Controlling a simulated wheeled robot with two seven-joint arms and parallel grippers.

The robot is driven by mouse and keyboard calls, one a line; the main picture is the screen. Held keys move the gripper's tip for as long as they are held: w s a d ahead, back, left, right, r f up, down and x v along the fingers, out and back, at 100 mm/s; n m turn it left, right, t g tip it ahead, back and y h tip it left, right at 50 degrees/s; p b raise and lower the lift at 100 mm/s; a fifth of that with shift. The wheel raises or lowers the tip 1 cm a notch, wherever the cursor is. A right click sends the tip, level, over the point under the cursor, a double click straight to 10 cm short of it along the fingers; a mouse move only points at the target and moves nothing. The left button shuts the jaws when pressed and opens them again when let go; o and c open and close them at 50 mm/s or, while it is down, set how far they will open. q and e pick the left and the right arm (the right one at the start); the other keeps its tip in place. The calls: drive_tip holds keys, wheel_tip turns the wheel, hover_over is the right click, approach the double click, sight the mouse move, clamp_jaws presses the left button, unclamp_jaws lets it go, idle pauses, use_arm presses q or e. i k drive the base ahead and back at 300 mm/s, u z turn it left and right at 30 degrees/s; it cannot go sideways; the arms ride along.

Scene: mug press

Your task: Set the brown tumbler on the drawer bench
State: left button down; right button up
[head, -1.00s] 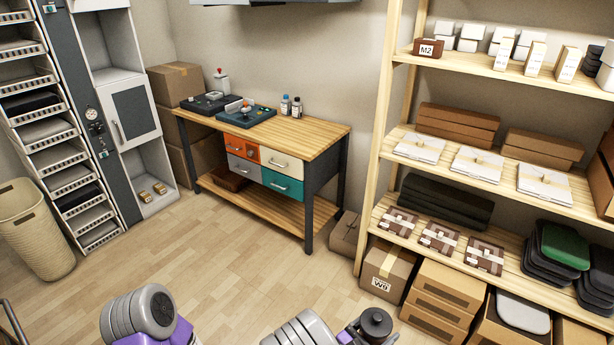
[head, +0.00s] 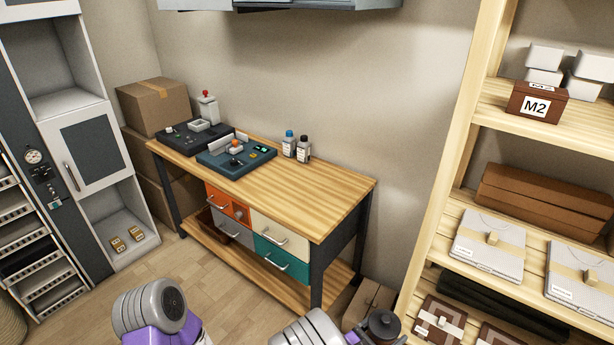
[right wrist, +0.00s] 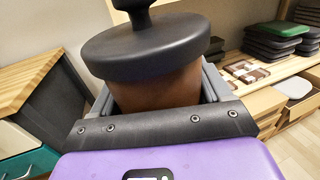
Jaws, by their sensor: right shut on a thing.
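The brown tumbler (right wrist: 160,92) has a wide black lid with a knob and is upright in the right wrist view. My right gripper (right wrist: 155,98) is shut on its body, one finger on each side. In the head view the lid (head: 384,325) shows at the bottom edge, in front of the bench's right end; the body is mostly hidden. The drawer bench (head: 310,195) has a light wooden top, dark legs, and orange, grey, cream and teal drawers. The front and right part of its top is bare. My left gripper is out of view; only part of my left arm shows.
Two control devices (head: 237,156) stand on the bench's left half, with two small bottles (head: 303,149) at the back. A wooden shelf rack (head: 448,170) stands close on the right. A cardboard box (head: 368,302) sits on the floor between bench and rack.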

sight(256, 183)
drive_tip(key=u, duration=0.1)
drive_tip(key=i, duration=1.05)
drive_tip(key=u, duration=1.25)
